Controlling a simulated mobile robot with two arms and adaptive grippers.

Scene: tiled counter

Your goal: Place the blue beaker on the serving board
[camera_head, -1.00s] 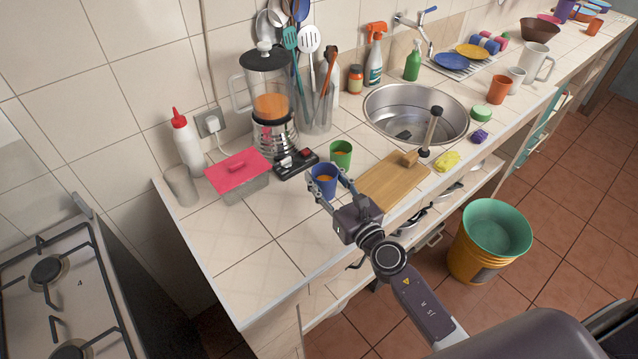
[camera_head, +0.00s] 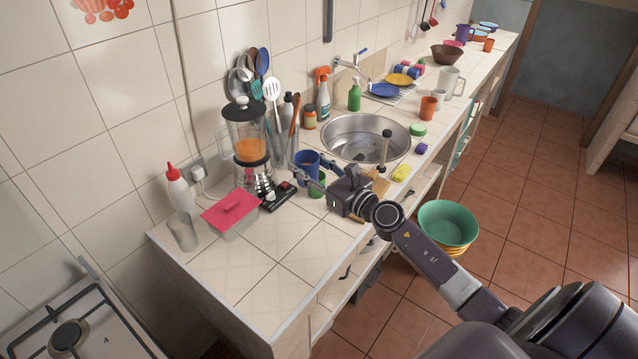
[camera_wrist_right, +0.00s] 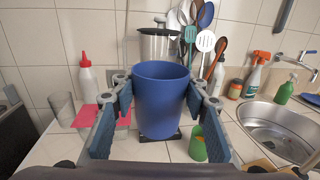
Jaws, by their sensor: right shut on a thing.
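The blue beaker (camera_head: 308,160) is upright between the fingers of my right gripper (camera_head: 307,172), which is shut on it. It looks raised above the counter, with the green cup just below it in the head view. In the right wrist view the beaker (camera_wrist_right: 162,100) fills the middle, with a finger on each side. The wooden serving board (camera_head: 380,186) lies on the counter to the right of the beaker, near the sink. My right gripper and wrist hide much of the board. My left gripper is not in view.
A green cup (camera_head: 317,186) stands close to the beaker. The blender (camera_head: 250,150) and red-lidded box (camera_head: 230,212) stand left. The front-left counter is clear.

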